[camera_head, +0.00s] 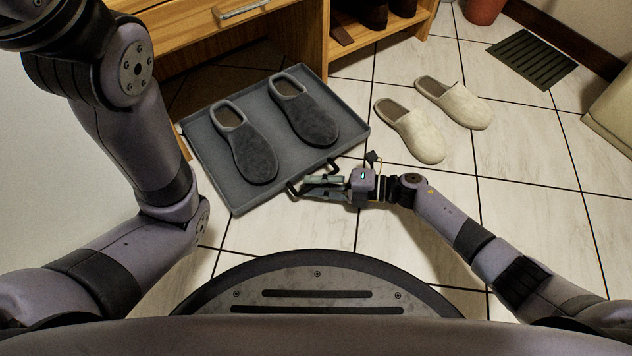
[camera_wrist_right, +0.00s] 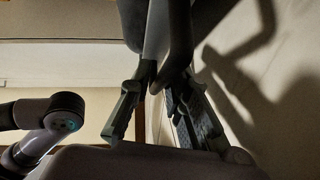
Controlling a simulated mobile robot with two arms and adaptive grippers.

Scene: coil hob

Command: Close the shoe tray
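The shoe tray (camera_head: 232,199) is a grey, low-rimmed tray drawn out from under the wooden cabinet, over the tiled floor. Two dark grey slippers, a left one (camera_head: 252,152) and a right one (camera_head: 308,118), lie in it. A dark handle (camera_head: 293,189) shows at its front edge. My left gripper is out of view.
The wooden cabinet (camera_head: 190,30) with a metal-handled drawer stands behind the tray. A shoe rack (camera_head: 350,52) is beside it. Cream slippers (camera_head: 414,134) lie on the floor to the tray's right. A dark mat (camera_head: 532,60) lies farther right. Tiles near my base are clear.

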